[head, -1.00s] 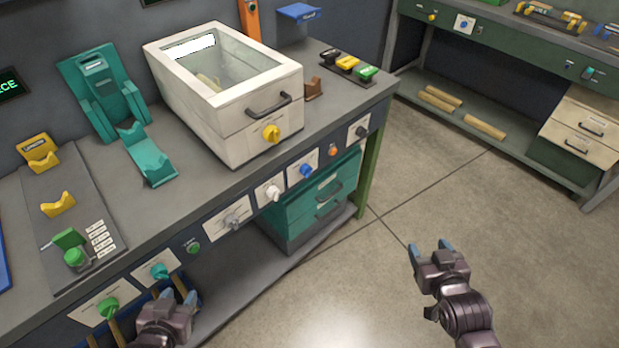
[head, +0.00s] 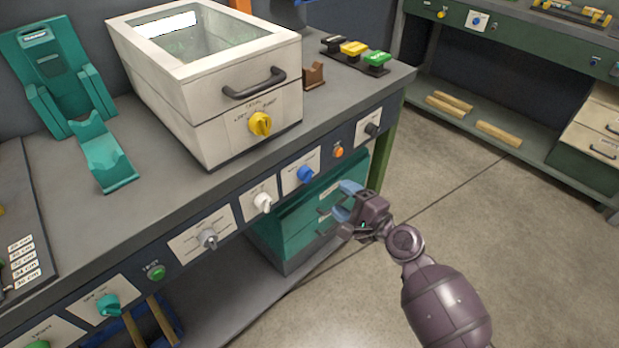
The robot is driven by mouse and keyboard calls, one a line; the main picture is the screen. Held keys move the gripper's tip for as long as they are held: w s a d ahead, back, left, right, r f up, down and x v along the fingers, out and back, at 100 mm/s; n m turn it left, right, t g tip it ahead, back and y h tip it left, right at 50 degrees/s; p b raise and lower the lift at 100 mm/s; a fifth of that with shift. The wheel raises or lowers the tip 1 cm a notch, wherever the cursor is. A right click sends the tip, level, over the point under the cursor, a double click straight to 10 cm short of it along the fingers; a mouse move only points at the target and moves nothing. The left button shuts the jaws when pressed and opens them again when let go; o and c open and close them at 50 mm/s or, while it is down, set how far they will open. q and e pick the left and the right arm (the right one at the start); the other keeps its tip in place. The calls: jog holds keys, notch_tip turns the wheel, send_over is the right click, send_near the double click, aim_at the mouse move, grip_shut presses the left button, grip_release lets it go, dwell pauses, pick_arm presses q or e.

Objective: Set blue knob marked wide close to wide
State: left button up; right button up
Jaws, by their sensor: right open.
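The blue knob (head: 305,174) sits on a small white label plate on the dark front panel of the bench, between a white knob (head: 263,202) and an orange button (head: 338,152). The print on its plate is too small to read. My right gripper (head: 343,198) is open and empty, in front of the bench, below and to the right of the blue knob and apart from it. Its blue fingertips point left toward the panel. My left gripper is out of view.
A grey knob (head: 208,239), a teal knob (head: 108,305) and a black knob (head: 372,130) share the panel. A white box with a yellow knob (head: 260,124) stands on the bench above. Teal drawers (head: 300,218) are below. The floor (head: 480,240) at right is clear.

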aim_at(309, 175)
pick_arm(q)
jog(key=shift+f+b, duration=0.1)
jog(key=shift+b, duration=0.5)
pick_arm(e)
jog(key=shift+w+a+f+m+y, duration=0.1)
jog(key=shift+w+a+m+y, duration=0.1)
jog(key=shift+w+a+m, duration=1.3)
jog(key=shift+w+a+f+m+y, duration=0.1)
jog(key=shift+w+a+m+y, duration=0.1)
jog(key=shift+w+a+m, duration=1.2)
jog(key=shift+w+a+m+y, duration=0.2)
jog(key=shift+w+a+m, duration=0.75)
jog(key=shift+m, duration=1.05)
jog(key=shift+s+a, duration=0.1)
jog(key=shift+s, duration=0.05)
jog(key=shift+c, duration=0.4)
jog(key=c, duration=0.8)
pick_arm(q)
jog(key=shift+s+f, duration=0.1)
pick_arm(e)
jog(key=shift+c, duration=0.2)
